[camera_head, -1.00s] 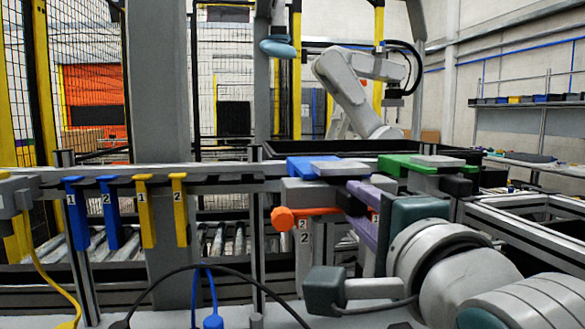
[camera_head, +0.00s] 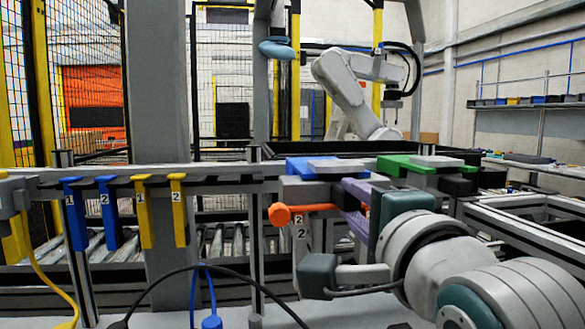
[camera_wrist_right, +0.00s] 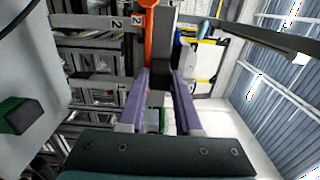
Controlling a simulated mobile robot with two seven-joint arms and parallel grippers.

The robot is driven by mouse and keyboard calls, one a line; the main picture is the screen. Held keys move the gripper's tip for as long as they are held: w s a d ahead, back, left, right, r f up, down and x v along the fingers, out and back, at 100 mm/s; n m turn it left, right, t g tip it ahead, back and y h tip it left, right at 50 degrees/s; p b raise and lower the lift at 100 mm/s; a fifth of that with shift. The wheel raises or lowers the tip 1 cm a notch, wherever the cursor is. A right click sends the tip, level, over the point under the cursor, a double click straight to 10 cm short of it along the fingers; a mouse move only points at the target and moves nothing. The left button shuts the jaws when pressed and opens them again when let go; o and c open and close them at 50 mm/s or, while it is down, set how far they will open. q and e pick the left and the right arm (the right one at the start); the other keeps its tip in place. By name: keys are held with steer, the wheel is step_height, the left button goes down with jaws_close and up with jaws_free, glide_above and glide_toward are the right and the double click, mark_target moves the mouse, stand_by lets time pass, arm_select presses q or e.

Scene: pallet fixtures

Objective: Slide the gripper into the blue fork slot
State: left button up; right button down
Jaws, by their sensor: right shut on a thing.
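The blue fork (camera_head: 298,169) sticks out from the rail at the middle of the head view, with a grey plate on top. A grey block (camera_head: 305,191) with a black end sits just under it; I cannot tell whether they touch. My right gripper (camera_head: 352,205), with purple fingers, reaches in from the right below the fork. It is shut on the black end of the block. The wrist view shows this black end (camera_wrist_right: 158,76) between the two purple fingers. An orange bar (camera_head: 312,209) with a knob lies just below the block. My left gripper is out of view.
A green fork (camera_head: 398,163) with a grey plate stands right of the blue one. Blue and yellow numbered hooks (camera_head: 145,212) hang from the rail at left. Cables (camera_head: 190,268) loop across the front. A grey robot arm (camera_head: 350,95) stands far behind.

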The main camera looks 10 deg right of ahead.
steer(key=shift+w+r, duration=0.1)
steer(key=shift+r, duration=0.1)
steer(key=shift+w, duration=0.6)
steer(key=shift+w, duration=0.15)
steer(key=shift+w+b, duration=0.4)
steer(key=shift+w, duration=0.1)
steer(key=shift+f, duration=0.1)
stand_by(0.4)
steer(key=c, duration=0.8)
jaws_free()
steer(key=shift+o, duration=1.4)
steer(key=shift+f, duration=0.15)
